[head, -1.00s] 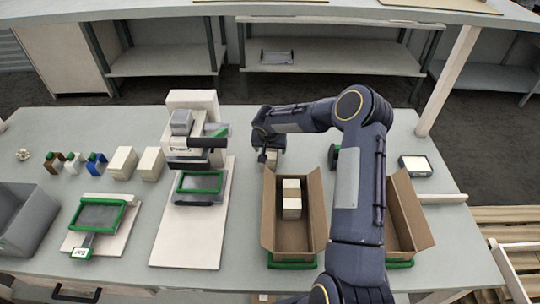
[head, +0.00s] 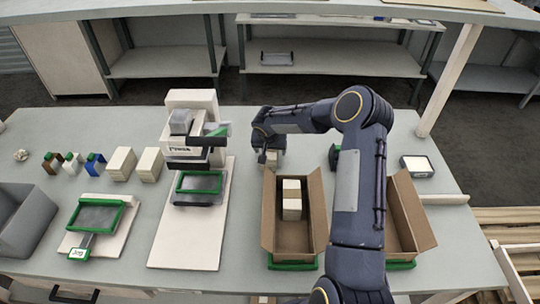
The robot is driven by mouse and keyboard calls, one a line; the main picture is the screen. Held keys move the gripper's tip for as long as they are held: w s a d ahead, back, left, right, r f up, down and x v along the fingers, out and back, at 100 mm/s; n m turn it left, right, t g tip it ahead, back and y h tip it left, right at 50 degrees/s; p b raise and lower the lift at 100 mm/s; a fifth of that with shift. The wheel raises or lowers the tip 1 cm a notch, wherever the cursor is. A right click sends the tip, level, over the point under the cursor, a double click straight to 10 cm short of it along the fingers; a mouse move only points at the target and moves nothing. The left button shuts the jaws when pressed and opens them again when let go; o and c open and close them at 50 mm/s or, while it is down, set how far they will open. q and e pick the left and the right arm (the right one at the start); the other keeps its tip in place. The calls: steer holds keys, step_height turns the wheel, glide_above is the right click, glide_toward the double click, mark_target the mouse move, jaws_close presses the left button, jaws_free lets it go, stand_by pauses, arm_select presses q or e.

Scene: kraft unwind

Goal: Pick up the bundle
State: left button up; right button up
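My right gripper (head: 268,152) points down just behind the far end of the left open carton (head: 269,215). A small pale block-like bundle (head: 271,160) shows at its fingertips. The fingers are small and partly hidden, so I cannot tell whether they are closed on it. Two pale bundles (head: 291,190) lie in the left carton. Two more pale bundles (head: 150,164) stand on the table left of the press. My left gripper is not in view.
The press (head: 190,130) stands on a pale board left of the carton. A second open carton (head: 410,212) is partly behind my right arm. A small scale-like device (head: 416,166) is at right.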

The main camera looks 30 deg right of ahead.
steer(key=c, duration=1.1)
